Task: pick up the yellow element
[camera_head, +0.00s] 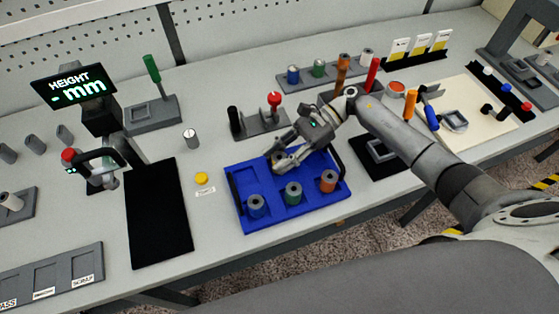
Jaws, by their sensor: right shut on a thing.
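My right gripper (280,158) is over the back part of the blue tray (239,168), its fingers pointing down and to the left. It is shut on a small spindle (278,162), which the fingers partly hide; I cannot tell its colour. A blue-banded spindle (256,205), a green one (293,192) and an orange one (328,180) stand upright in the tray's front row. A round yellow button-like piece (202,178) sits on the table left of the tray, with a small label below it. My left gripper is not in view.
A black mat (158,212) and a height gauge with display (75,87) are at the left. A rack (293,84) of coloured spindles stands behind the tray. A stand with a red knob (273,99) is close behind my right gripper.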

